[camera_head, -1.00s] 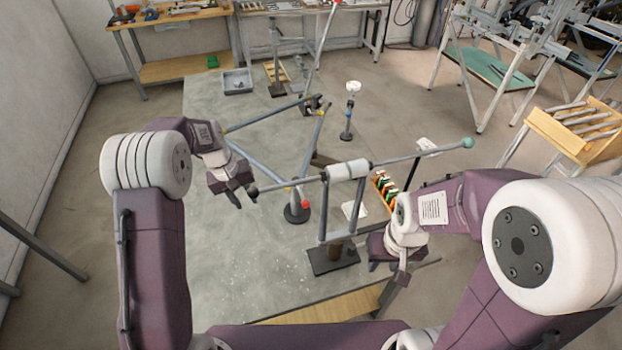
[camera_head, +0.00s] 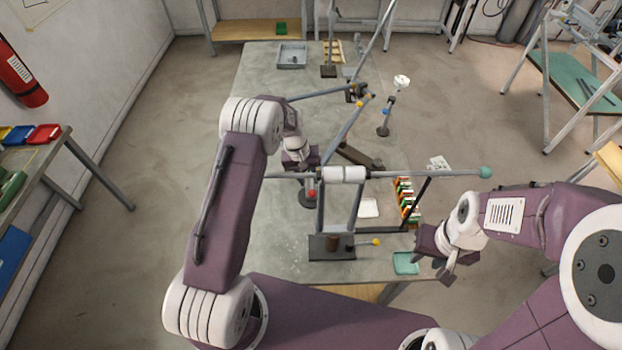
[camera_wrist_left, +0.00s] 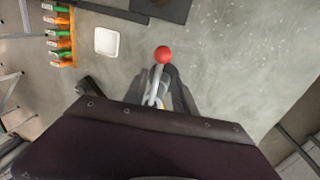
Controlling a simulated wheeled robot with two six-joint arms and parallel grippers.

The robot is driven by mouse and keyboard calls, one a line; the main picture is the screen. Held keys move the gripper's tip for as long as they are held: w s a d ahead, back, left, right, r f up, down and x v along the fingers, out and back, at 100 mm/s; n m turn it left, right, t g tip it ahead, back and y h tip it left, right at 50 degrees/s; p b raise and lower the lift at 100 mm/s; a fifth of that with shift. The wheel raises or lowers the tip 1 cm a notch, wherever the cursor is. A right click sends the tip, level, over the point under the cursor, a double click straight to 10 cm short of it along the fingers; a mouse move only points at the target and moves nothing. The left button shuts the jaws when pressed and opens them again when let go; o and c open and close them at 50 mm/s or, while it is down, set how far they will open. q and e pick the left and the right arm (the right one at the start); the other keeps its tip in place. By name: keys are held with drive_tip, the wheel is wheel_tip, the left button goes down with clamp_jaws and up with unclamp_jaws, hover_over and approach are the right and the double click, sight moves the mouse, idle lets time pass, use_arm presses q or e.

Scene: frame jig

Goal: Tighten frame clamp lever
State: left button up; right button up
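A lever with a red ball end (camera_head: 311,193) stands at the frame jig, in front of my left gripper in the head view. The red ball (camera_wrist_left: 163,54) and its pale shaft show in the left wrist view, between the two dark fingers of my left gripper (camera_wrist_left: 164,78). Those fingers are close around the shaft; whether they touch it is unclear. In the head view my left gripper (camera_head: 305,172) is beside the frame's tubes, fingertips partly hidden. My right gripper (camera_head: 434,266) is open and empty at the table's front right. A second lever with a yellow ball (camera_head: 376,241) sits by the stand base.
A horizontal bar with a white roller (camera_head: 347,174) and a green ball end (camera_head: 485,172) crosses above the table (camera_head: 273,226). A rack of orange and green pieces (camera_head: 406,204), a white dish (camera_head: 369,207) and a teal tray (camera_head: 405,263) lie right. The table's left front is bare.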

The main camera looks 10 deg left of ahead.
use_arm(q)
drive_tip(key=shift+w+d+f+p, duration=0.2)
drive_tip(key=shift+d+f+p, duration=0.1)
drive_tip(key=shift+d+f, duration=0.6)
drive_tip(key=shift+a+f, duration=0.2)
drive_tip(key=shift+f, duration=0.15)
drive_tip(key=shift+s+a, duration=0.15)
drive_tip(key=shift+a, duration=0.25)
clamp_jaws()
drive_tip(key=shift+d, duration=0.25)
drive_tip(key=shift+a+f, duration=0.1)
